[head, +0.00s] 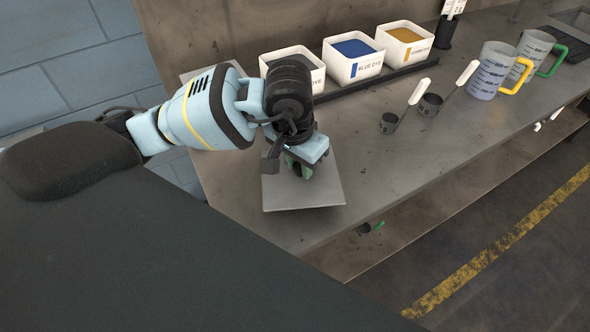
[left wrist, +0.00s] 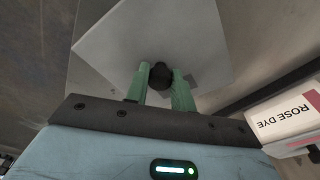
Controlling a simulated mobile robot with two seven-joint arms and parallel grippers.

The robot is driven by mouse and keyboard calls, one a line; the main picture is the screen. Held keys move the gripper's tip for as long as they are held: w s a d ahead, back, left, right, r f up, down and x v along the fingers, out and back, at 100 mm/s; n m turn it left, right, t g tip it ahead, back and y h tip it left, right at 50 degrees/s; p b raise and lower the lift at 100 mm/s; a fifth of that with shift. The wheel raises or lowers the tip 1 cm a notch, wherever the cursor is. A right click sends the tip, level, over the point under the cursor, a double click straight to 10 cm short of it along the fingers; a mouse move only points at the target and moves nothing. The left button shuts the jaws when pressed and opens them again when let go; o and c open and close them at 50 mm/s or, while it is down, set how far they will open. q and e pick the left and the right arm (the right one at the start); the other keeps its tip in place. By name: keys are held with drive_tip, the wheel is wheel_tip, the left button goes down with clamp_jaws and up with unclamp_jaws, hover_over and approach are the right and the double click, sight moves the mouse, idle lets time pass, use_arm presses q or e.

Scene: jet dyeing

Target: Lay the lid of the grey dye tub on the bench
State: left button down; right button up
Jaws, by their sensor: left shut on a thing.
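My left gripper (head: 298,168) is over the near left part of the bench (head: 375,165). In the left wrist view, its green fingers (left wrist: 160,83) are shut on the black knob (left wrist: 160,72) of a square grey lid (left wrist: 195,45). The lid also shows in the head view (head: 318,192), close to the bench's front edge; I cannot tell whether it touches the bench. A white tub with dark grey inside (head: 318,78) stands open behind my arm, its front partly hidden. My right gripper is not in view.
A blue dye tub (head: 343,72) and a yellow one (head: 413,48) stand on a dark strip. Two ladles (head: 388,123) (head: 430,104) and two jugs (head: 488,75) (head: 527,52) are to the right. A tub labelled ROSE DYE (left wrist: 288,122) shows in the left wrist view.

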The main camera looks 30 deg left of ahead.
sight(295, 172)
use_arm(q)
drive_tip(key=shift+w+a, duration=0.2)
drive_tip(key=shift+a, duration=0.45)
wheel_tip(295, 172, down, 3)
drive_tip(key=shift+s+d+r, duration=0.1)
drive_tip(key=shift+r, duration=0.1)
drive_tip(key=shift+f, duration=0.5)
drive_tip(key=shift+f, duration=0.15)
drive_tip(key=c, duration=1.2)
unclamp_jaws()
